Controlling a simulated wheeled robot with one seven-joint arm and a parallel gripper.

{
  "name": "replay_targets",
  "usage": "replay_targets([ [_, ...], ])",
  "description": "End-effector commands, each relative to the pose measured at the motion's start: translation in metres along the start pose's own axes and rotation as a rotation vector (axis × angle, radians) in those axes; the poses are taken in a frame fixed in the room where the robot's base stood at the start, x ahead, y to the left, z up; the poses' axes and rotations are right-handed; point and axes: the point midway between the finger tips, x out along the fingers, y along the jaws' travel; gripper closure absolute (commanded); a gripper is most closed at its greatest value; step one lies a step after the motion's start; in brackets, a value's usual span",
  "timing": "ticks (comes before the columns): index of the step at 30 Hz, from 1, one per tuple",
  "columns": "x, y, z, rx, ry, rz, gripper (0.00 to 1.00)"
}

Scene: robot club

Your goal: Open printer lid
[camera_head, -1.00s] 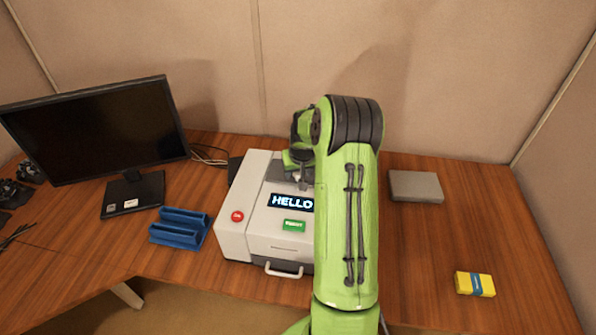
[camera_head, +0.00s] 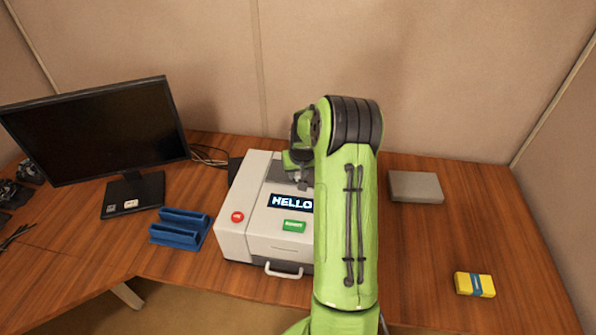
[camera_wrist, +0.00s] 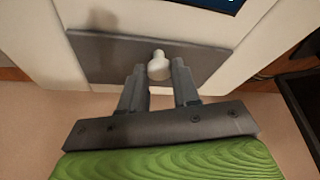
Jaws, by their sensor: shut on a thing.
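The printer (camera_head: 236,215) is a white box on the desk with a "HELLO" display (camera_head: 290,202), a red button (camera_head: 237,217), a green button (camera_head: 294,226) and a front handle (camera_head: 284,270). A flat grey lid panel (camera_head: 277,175) lies on its top toward the back; it also shows in the wrist view (camera_wrist: 100,55). A pale round knob (camera_wrist: 158,67) stands on that panel. My gripper (camera_wrist: 159,82) is shut on the knob, a finger on each side. The panel looks flat and closed. My arm hides the printer's right side in the head view.
A monitor (camera_head: 95,130) and a blue rack (camera_head: 180,227) stand to the left of the printer. A grey box (camera_head: 415,186) and a yellow pack (camera_head: 474,284) lie to the right. A partition wall rises behind the desk. The desk right of my arm is mostly clear.

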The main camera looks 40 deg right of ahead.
Motion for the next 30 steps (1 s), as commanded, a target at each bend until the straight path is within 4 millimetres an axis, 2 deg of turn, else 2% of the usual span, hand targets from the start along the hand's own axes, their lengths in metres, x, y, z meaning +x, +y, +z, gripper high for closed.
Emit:
replay_targets([
  [14,-0.009,0.003,-0.013,0.0,0.015,0.004,1.0],
  [30,-0.026,0.019,-0.056,0.002,0.017,0.008,1.0],
])
